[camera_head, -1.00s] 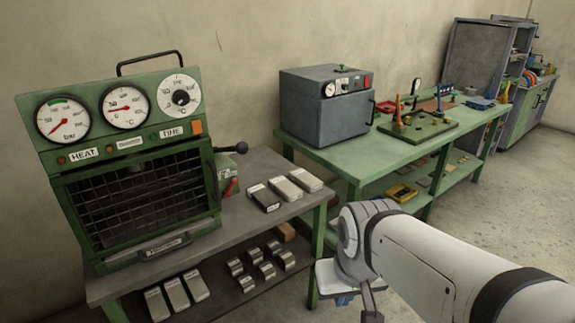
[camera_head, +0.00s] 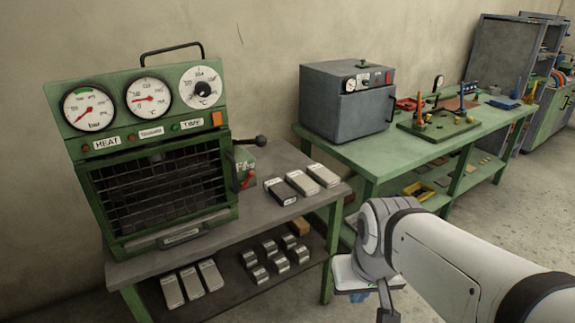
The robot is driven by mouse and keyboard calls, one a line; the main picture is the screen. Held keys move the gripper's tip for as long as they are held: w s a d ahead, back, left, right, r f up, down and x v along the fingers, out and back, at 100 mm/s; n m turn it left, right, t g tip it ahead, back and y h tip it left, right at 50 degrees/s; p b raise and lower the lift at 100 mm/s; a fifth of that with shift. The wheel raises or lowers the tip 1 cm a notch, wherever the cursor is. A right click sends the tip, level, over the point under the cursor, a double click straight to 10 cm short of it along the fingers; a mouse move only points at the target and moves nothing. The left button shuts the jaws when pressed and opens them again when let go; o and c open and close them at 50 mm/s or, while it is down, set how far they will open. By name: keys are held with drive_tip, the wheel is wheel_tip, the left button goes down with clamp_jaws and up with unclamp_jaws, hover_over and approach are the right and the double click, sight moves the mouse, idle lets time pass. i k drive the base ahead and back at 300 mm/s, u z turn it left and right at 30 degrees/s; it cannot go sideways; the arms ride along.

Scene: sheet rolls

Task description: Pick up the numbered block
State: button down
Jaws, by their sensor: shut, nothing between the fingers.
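Several small grey blocks (camera_head: 269,248) with pale labelled faces stand in two rows on the lower shelf of the near green-framed bench. Their markings are too small to read, so I cannot tell which block is the numbered one. Three longer pale bars (camera_head: 190,286) lie on the lower shelf at left. My gripper (camera_head: 387,304) shows only partly below my wrist, right of the bench and apart from the blocks. It is shut and empty.
A green press (camera_head: 75,157) with gauges and a barred front stands on the near bench (camera_head: 262,226). A brown block (camera_head: 299,227) lies behind the small blocks. A second green bench (camera_head: 371,160) carries a grey oven (camera_head: 348,120). The floor at right is clear.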

sight(284, 195)
drive_tip(key=u, duration=0.15)
drive_tip(key=i, duration=1.3)
drive_tip(key=u, duration=0.2)
